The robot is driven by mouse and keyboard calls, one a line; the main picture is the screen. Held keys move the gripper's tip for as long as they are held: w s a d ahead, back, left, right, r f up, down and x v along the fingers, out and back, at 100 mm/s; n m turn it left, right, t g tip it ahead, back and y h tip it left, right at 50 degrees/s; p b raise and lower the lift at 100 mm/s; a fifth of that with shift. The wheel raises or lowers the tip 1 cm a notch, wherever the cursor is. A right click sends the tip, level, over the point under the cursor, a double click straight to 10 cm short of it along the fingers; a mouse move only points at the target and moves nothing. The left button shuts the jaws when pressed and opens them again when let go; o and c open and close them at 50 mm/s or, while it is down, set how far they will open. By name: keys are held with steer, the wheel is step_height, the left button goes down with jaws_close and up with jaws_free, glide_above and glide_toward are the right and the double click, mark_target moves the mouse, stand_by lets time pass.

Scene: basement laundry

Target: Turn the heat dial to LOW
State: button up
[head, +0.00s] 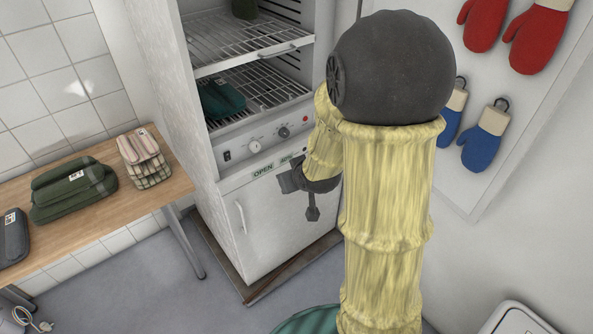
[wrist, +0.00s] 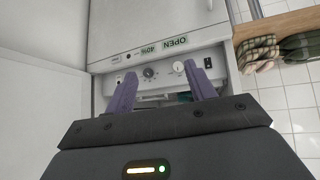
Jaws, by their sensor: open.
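A white dial (head: 254,147) and a dark dial (head: 283,132) sit side by side on the control panel of a tall white cabinet. The panel's lettering is too small to read, so I cannot tell which is the heat dial or where either points. In the wrist view the picture is upside down, with the white dial (wrist: 178,67) and the dark dial (wrist: 149,73) between my fingers in the picture. My gripper (wrist: 160,72) is open and empty, apart from the panel. In the head view my gripper (head: 306,192) is in front of the cabinet's lower door.
A black switch (head: 227,156) and a red light (head: 305,119) flank the dials. Above, wire racks hold a teal bundle (head: 221,99). A wooden table (head: 110,203) with folded cloths stands left. Mittens (head: 484,137) hang right.

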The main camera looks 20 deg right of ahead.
steer(key=shift+s+a+r+g+p, duration=0.1)
steer(key=shift+s+r+g+p, duration=0.2)
steer(key=shift+s, duration=0.25)
steer(key=shift+s+a+r+g+p, duration=0.1)
steer(key=shift+s+r+g, duration=0.1)
steer(key=shift+s+r, duration=0.25)
steer(key=shift+f, duration=0.1)
steer(key=s+a+r+g+p, duration=0.2)
steer(key=s+r+p, duration=0.1)
steer(key=s, duration=0.3)
steer(key=s+a+r+m+g+p, duration=0.1)
steer(key=s+r+g+p, duration=0.2)
steer(key=s+r+p, duration=0.1)
steer(key=shift+s+a+r, duration=0.35)
steer(key=shift+s+r, duration=0.15)
steer(key=shift+s, duration=0.75)
